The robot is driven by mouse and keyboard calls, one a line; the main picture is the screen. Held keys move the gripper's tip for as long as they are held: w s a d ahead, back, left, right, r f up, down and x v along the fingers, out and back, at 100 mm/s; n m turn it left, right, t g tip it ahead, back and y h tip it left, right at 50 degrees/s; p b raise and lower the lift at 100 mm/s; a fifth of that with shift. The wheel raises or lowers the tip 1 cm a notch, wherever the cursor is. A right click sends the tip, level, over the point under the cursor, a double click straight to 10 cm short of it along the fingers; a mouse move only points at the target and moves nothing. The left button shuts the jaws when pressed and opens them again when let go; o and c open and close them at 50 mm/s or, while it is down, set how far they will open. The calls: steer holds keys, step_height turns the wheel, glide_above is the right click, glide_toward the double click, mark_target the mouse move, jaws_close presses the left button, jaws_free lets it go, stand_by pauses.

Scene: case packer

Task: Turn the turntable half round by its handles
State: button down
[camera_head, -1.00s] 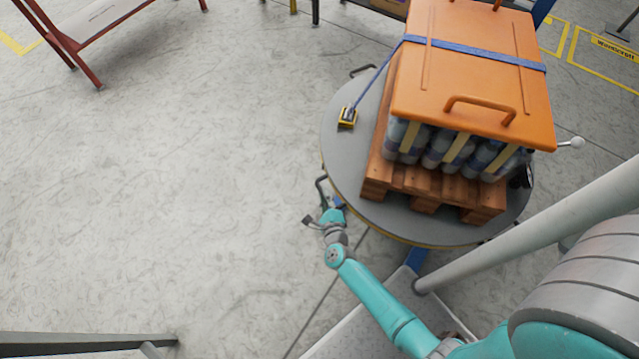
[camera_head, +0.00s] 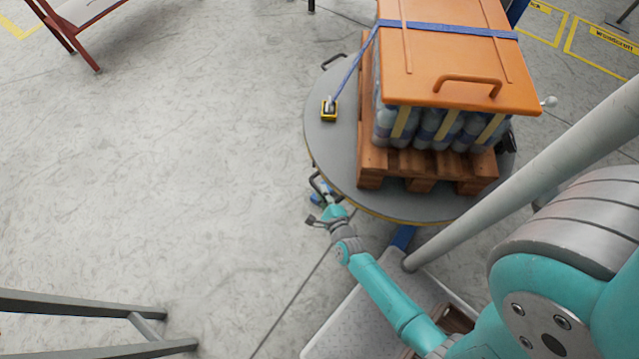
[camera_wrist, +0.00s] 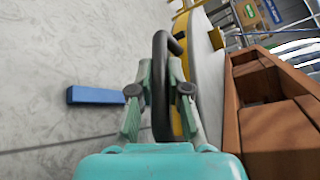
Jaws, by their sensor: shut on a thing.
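The round grey turntable (camera_head: 335,160) stands right of centre in the head view, with a wooden pallet on it. My gripper (camera_head: 322,203) is at its near left rim, shut on a black bar handle (camera_head: 317,184). In the wrist view, the two fingers of my gripper (camera_wrist: 159,95) close on the dark handle (camera_wrist: 161,50) from both sides. Another black handle (camera_head: 334,60) shows at the far left rim. The handles on the far right side are hidden by the load.
A grey pole (camera_head: 530,180) slants at right. A grey frame (camera_head: 90,325) stands at lower left.

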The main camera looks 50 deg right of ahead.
steer(key=shift+s+a, duration=0.1)
steer(key=shift+s, duration=0.05)
steer(key=c, duration=1.1)
jaws_free()
steer(key=shift+c, duration=0.2)
steer(key=v, duration=1.2)
